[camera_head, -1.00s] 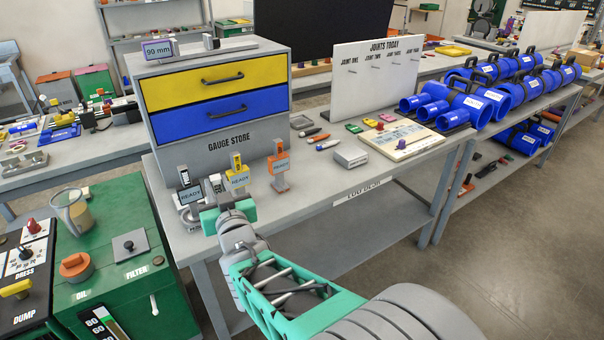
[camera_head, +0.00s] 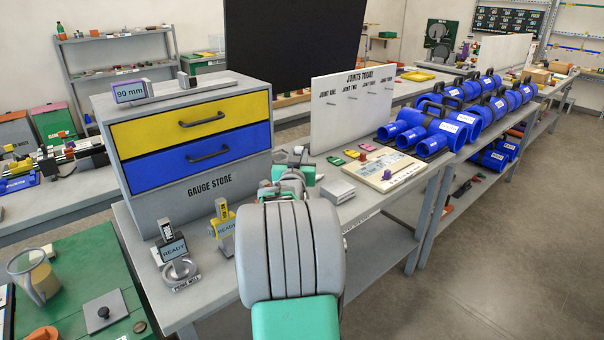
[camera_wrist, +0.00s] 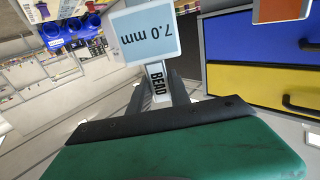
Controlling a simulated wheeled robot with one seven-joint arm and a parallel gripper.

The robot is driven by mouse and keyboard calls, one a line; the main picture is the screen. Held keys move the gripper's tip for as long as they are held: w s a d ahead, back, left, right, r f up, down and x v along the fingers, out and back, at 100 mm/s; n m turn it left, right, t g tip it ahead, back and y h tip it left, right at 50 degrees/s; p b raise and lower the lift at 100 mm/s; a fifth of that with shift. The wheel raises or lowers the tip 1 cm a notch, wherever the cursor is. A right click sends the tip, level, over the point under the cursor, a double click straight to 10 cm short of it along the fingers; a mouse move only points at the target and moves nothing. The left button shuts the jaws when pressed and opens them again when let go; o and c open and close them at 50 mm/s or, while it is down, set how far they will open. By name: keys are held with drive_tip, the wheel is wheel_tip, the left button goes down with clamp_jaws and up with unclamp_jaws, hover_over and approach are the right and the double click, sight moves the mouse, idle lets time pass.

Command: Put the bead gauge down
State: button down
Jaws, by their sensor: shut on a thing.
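The bead gauge shows in the wrist view, with a pale blue display (camera_wrist: 146,38) reading 7.0 mm and a white stem marked BEAD (camera_wrist: 157,84). My gripper (camera_wrist: 158,92) is shut on this stem. In the head view my gripper (camera_head: 291,174) is beyond my forearm, over the desk to the right of the gauge store. My arm hides most of it and the gauge there. I cannot tell whether the gauge touches the desk.
The grey gauge store (camera_head: 190,190) has yellow and blue drawers. An orange piece (camera_wrist: 282,9) shows in the wrist view. A white board (camera_head: 352,115) and grey block (camera_head: 338,192) are right.

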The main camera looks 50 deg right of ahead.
drive_tip(key=d+f, duration=0.1)
drive_tip(key=w+d+f, duration=0.1)
drive_tip(key=f, duration=0.1)
drive_tip(key=d+f, duration=0.1)
drive_tip(key=f, duration=0.1)
drive_tip(key=shift+w+d+p, duration=0.15)
drive_tip(key=shift+d+p, duration=0.15)
wheel_tip(320, 180, down, 3)
drive_tip(key=shift+r, duration=0.15)
drive_tip(key=shift+a, duration=0.1)
drive_tip(key=shift+f, duration=0.2)
drive_tip(key=c, duration=1.2)
unclamp_jaws()
drive_tip(key=shift+r, duration=0.15)
